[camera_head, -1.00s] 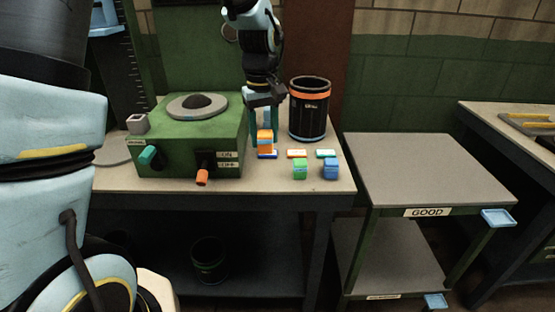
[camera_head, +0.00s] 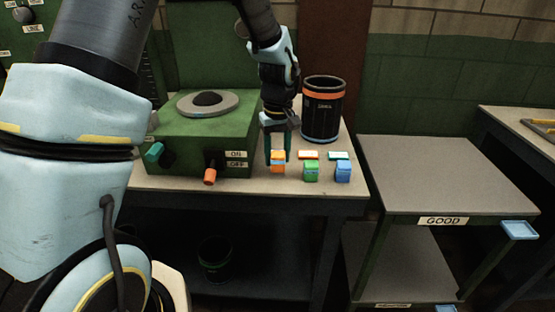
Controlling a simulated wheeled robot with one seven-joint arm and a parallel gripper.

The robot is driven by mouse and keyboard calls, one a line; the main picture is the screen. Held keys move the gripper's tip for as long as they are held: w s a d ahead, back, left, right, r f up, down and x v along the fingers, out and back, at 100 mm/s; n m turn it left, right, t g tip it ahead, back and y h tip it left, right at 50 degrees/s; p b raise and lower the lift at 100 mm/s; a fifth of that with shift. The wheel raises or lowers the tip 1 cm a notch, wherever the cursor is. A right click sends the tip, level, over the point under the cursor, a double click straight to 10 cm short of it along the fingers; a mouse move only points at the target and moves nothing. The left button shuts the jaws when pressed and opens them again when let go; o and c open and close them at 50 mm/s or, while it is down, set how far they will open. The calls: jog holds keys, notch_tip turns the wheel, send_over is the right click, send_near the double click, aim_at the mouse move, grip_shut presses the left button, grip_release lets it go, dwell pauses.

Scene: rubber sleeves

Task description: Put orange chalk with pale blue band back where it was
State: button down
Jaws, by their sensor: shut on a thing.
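The orange chalk (camera_head: 278,167) with a pale blue band is a small block at the left end of a row on the workbench top. My gripper (camera_head: 278,157) points down with a finger on each side of it and is shut on it. The chalk is upright and low, at about the level of its neighbours; I cannot tell whether its base touches the bench. The gripper fingers and the chalk hide the spot just behind.
A green block (camera_head: 311,171) and a blue block (camera_head: 343,172) stand to the right. A black bin (camera_head: 322,112) stands behind; the green machine (camera_head: 200,140) is left. The grey cart top (camera_head: 430,175) is empty.

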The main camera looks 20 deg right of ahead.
aim_at(278, 151)
jog(key=shift+f, duration=1.1)
jog(key=shift+f, duration=0.1)
jog(key=shift+c, duration=1.7)
grip_release()
jog(key=r+b, duration=0.2)
jog(key=r, duration=1)
jog(key=shift+s+r, duration=0.15)
jog(key=shift+s, duration=0.05)
